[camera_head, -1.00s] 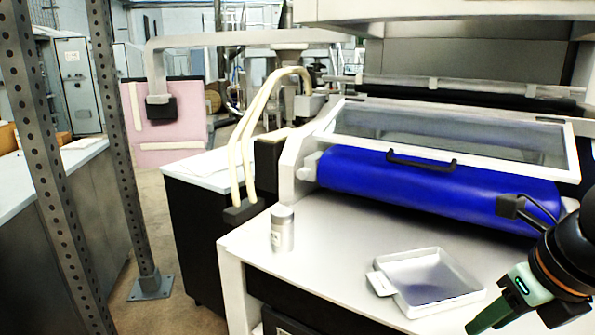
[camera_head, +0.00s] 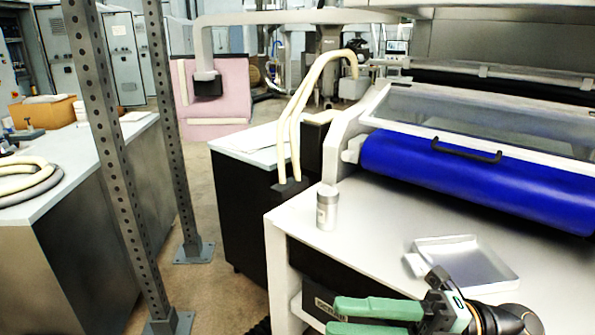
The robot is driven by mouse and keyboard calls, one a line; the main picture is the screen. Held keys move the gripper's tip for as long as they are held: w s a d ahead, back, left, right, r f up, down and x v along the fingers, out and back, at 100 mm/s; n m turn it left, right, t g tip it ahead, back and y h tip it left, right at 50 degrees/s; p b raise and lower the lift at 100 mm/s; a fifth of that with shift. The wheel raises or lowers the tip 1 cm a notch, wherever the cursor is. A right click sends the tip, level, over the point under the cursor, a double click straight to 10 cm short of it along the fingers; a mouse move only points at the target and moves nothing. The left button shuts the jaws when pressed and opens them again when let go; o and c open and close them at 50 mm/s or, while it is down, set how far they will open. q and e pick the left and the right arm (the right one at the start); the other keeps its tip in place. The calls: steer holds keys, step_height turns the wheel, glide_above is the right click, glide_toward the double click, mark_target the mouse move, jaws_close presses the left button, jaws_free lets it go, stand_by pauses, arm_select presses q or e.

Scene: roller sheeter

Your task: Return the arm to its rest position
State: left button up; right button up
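My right gripper (camera_head: 334,317) is at the bottom of the head view, in front of the white table (camera_head: 385,225). Its two green fingers point left and stand apart, with nothing visible between them. The lower finger is partly cut off by the frame's bottom edge. My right arm's dark wrist is at the lower right, near the tray. My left gripper is not in view.
A shallow metal tray (camera_head: 447,242) and a metal canister (camera_head: 327,208) stand on the table. Behind them is a blue roller (camera_head: 480,176) under a clear cover with a black handle (camera_head: 467,150). Perforated posts (camera_head: 105,130) stand at left, with open floor between.

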steer(key=w+d+f+m+t+h+p, duration=0.1)
steer(key=w+d+f+m+t+h, duration=0.4)
steer(key=m+t, duration=0.55)
steer(key=w+d+f+m+t+h+p, duration=0.1)
steer(key=w+d+f+m+t+h, duration=0.2)
steer(key=w+f+m+t+h, duration=0.75)
steer(key=s+d+f+m+g+h+p, duration=0.2)
steer(key=s+f+m+g, duration=0.9)
steer(key=s+f, duration=0.9)
step_height(320, 180, down, 3)
steer(key=shift+s+r+m+g, duration=0.2)
steer(key=shift+s+m+g, duration=0.1)
steer(key=shift+m, duration=0.3)
